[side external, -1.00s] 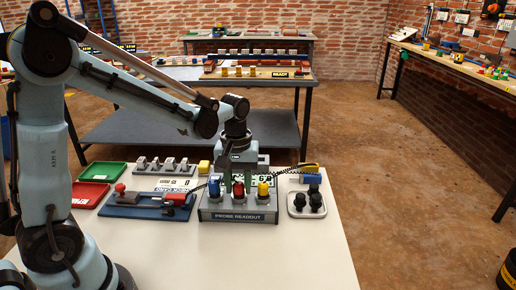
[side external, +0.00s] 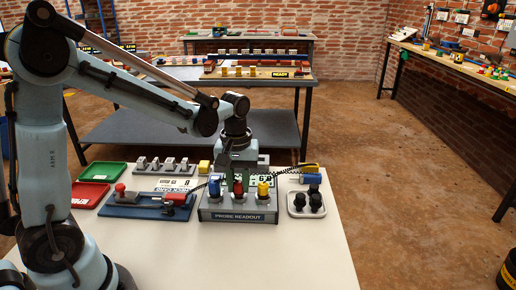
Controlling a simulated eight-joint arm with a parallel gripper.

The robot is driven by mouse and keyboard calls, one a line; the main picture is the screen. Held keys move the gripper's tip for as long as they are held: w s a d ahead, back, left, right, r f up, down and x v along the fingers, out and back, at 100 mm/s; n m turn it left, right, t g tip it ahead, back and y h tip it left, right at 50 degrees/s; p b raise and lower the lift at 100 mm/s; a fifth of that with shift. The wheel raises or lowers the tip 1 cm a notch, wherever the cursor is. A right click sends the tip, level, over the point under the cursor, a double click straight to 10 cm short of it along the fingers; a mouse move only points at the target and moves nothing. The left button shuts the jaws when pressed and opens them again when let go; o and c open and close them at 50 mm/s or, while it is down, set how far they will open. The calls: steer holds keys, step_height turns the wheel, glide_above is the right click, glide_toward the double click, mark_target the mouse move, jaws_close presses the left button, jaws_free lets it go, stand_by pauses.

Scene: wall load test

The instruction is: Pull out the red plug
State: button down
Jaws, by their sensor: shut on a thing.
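The probe readout box (side external: 238,217) stands on the white table with a blue plug (side external: 214,187), a red plug (side external: 238,188) and a yellow plug (side external: 263,190) in a row on its top. The red plug is in the middle and looks upright. My gripper (side external: 237,179) points straight down over it and is shut on its top. The fingers partly hide the plug and the readout's display (side external: 262,179). The plug's lower end is too small to make out.
A blue fixture with a red handle (side external: 150,203) lies left of the box. Green (side external: 103,170) and red (side external: 90,194) trays lie far left. The table front is clear.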

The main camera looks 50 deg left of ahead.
steer(key=shift+r, duration=0.6)
steer(key=shift+r, duration=0.6)
steer(key=shift+r, duration=0.1)
steer(key=shift+r, duration=2.2)
